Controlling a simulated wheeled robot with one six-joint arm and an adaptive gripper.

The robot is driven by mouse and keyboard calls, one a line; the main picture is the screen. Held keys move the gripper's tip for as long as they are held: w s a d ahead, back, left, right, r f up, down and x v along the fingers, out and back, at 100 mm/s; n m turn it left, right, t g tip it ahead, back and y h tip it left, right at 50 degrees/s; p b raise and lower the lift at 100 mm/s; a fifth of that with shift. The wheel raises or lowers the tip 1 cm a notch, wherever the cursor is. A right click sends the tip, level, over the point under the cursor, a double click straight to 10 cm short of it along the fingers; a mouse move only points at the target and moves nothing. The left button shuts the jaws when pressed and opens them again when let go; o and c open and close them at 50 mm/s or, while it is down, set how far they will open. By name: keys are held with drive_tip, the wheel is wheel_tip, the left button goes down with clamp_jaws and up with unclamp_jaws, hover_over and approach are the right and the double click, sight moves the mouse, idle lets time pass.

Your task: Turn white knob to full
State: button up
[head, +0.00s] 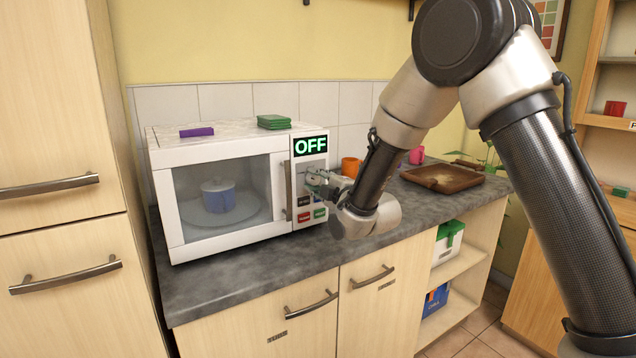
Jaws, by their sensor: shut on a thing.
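A white microwave (225,190) stands on the grey counter, door closed. Its display (311,146) reads OFF in green letters. My gripper (316,181) reaches in from the right to the control panel, just below the display. It is shut on the white knob there, and its fingers hide nearly all of the knob. The knob's pointer and marks cannot be made out. Below the fingers are several small buttons, one red (304,217) and one green (319,213).
A blue container (218,196) sits inside the microwave. A purple item (197,132) and green pads (274,122) lie on top of it. Right of it on the counter are an orange mug (351,166), a pink mug (416,155) and a brown tray (442,178). The front counter strip is clear.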

drive_tip(key=shift+m, duration=0.3)
drive_tip(key=m, duration=1)
drive_tip(key=shift+f, duration=0.1)
drive_tip(key=m, duration=0.3)
drive_tip(key=shift+m, duration=0.3)
drive_tip(key=m, duration=0.9)
drive_tip(key=shift+m, duration=0.3)
